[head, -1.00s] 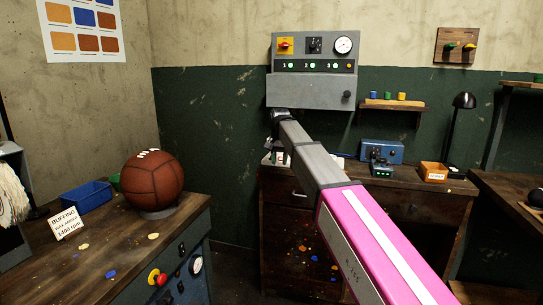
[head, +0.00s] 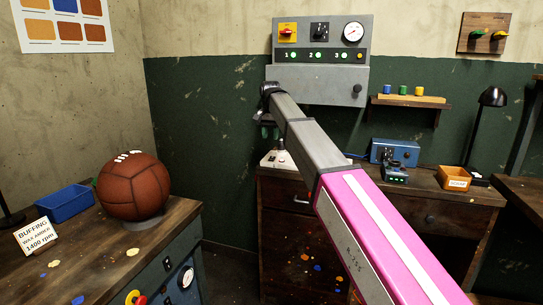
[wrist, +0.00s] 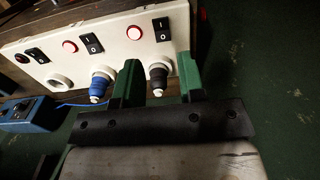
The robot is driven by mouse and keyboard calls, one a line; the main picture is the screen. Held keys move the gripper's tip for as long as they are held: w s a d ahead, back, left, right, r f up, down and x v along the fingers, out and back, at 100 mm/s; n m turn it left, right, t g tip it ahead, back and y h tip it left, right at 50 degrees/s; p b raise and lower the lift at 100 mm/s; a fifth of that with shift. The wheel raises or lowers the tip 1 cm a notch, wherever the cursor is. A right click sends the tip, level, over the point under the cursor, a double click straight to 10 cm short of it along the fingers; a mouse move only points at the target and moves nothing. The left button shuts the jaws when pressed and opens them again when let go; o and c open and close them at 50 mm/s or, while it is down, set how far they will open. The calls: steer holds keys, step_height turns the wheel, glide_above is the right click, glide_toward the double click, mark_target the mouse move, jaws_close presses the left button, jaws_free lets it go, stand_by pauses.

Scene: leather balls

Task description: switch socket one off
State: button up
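A white socket strip (wrist: 125,40) runs across the top of the wrist view, with black rocker switches (wrist: 92,43) beside red lights (wrist: 70,46). A blue plug (wrist: 101,84) and a dark plug (wrist: 158,76) sit in sockets below the switches; a round socket (wrist: 60,82) at left looks empty. No socket number is readable. My gripper (wrist: 158,84) is open, its green fingers on either side of the dark plug with gaps. The rightmost switch (wrist: 162,29) lies just beyond the fingertips. In the head view the gripper (head: 268,130) hangs above the strip (head: 278,159), partly hidden by my arm.
A grey wall panel (head: 318,75) with green lights numbered 1 to 3 is above the bench. A blue unit (head: 395,150) and an orange box (head: 453,177) stand right. A brown ball (head: 135,187) sits on the left bench. Floor shows between the benches.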

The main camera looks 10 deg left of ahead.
mark_target(271, 160)
step_height(271, 160, down, 10)
steer(key=shift+r, duration=0.15)
steer(key=shift+c, duration=0.3)
